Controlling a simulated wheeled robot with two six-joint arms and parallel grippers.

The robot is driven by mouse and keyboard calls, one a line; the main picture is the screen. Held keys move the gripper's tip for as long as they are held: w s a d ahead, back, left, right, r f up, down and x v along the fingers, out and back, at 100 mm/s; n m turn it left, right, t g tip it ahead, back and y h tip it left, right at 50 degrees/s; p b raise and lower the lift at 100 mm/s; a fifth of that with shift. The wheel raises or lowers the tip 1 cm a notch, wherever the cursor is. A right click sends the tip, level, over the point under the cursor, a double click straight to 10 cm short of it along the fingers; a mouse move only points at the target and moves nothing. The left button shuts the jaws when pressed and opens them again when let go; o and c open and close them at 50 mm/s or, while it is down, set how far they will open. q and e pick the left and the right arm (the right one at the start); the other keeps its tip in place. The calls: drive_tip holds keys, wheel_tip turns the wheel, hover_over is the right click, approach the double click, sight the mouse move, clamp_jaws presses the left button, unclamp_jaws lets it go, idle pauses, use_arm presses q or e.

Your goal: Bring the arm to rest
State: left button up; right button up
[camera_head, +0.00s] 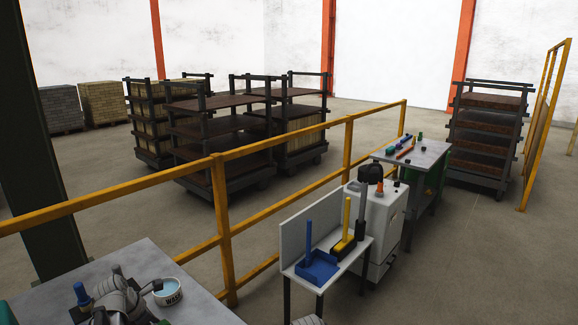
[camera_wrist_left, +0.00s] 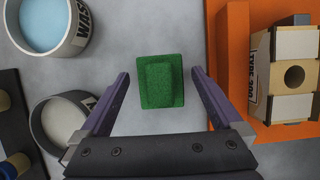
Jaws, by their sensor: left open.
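My left gripper (camera_wrist_left: 159,73) is open and empty in the left wrist view, with its two purple-grey fingers apart. A green sponge-like block (camera_wrist_left: 160,82) lies on the grey table between the fingers as seen from above; neither finger appears to touch it. In the head view my left gripper (camera_head: 134,281) is over the table (camera_head: 185,305) at the lower left, partly hidden by its own arm. I do not see my right gripper.
A bowl of blue liquid marked WASH (camera_head: 168,292) stands beside the left gripper. The wrist view shows a second bowl (camera_wrist_left: 62,122) at left and an orange tray (camera_wrist_left: 236,50) with a TYPE 200 block (camera_wrist_left: 287,75) at right. A yellow railing (camera_head: 225,235) stands behind the table.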

use_arm(q)
drive_tip(key=shift+r, duration=0.15)
drive_tip(key=shift+p+v, duration=0.85)
drive_tip(key=shift+p, duration=0.05)
drive_tip(key=p+v, duration=1)
drive_tip(key=v, duration=0.1)
drive_tip(key=b+x, duration=1.2)
drive_tip(key=x, duration=0.1)
drive_tip(key=shift+f, duration=0.3)
wheel_tip(320, 180, up, 11)
drive_tip(key=p, duration=1.1)
drive_tip(key=shift+r, duration=0.2)
drive_tip(key=shift+d+f, duration=0.1)
drive_tip(key=shift+d, duration=0.1)
drive_tip(key=shift+s+d, duration=0.25)
drive_tip(key=shift+d, duration=0.15)
drive_tip(key=shift+s+d, duration=0.1)
